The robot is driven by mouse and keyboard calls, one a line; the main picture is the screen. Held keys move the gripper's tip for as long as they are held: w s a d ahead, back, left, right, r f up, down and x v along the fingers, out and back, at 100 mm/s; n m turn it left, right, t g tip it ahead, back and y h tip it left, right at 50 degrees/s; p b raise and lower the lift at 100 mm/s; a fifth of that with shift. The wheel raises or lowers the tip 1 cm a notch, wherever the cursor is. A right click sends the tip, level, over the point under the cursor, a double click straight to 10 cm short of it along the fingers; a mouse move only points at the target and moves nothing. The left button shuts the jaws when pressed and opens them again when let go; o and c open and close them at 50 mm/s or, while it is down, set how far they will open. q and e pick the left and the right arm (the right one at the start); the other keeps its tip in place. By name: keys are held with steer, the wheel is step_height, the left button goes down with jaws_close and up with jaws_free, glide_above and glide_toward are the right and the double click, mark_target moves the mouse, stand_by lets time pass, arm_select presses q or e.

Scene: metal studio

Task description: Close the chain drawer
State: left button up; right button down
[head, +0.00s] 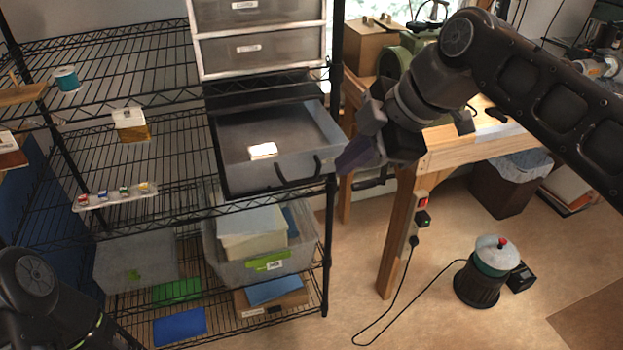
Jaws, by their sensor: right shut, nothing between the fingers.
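The chain drawer (300,128) is a translucent grey drawer, pulled out on a middle level of the black wire shelf. Its inside is visible, with a small white item (263,151) in it. A dark handle (298,172) shows on its front. My right gripper (345,163) is shut and empty, with its fingertips close to the right end of the drawer's front. I cannot tell whether they touch it. My left arm shows at the lower left, but its gripper is out of view.
Two closed drawers (262,50) stand above. The black wire shelf (165,150) holds small boxes and a tray of little jars (115,197). A plastic bin (262,250) sits below.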

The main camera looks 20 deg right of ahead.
mark_target(310, 178)
steer(key=x, duration=0.4)
steer(key=w+p+x, duration=0.1)
steer(key=x, duration=0.2)
steer(key=w+x, duration=0.1)
steer(key=x, duration=0.3)
steer(key=shift+w+d+r+p, duration=0.1)
steer(key=shift+r+p, duration=0.05)
steer(key=shift+p, duration=0.25)
arm_select(q)
steer(key=shift+r, duration=1)
arm_select(e)
steer(key=shift+w, duration=0.65)
steer(key=shift+w, duration=0.1)
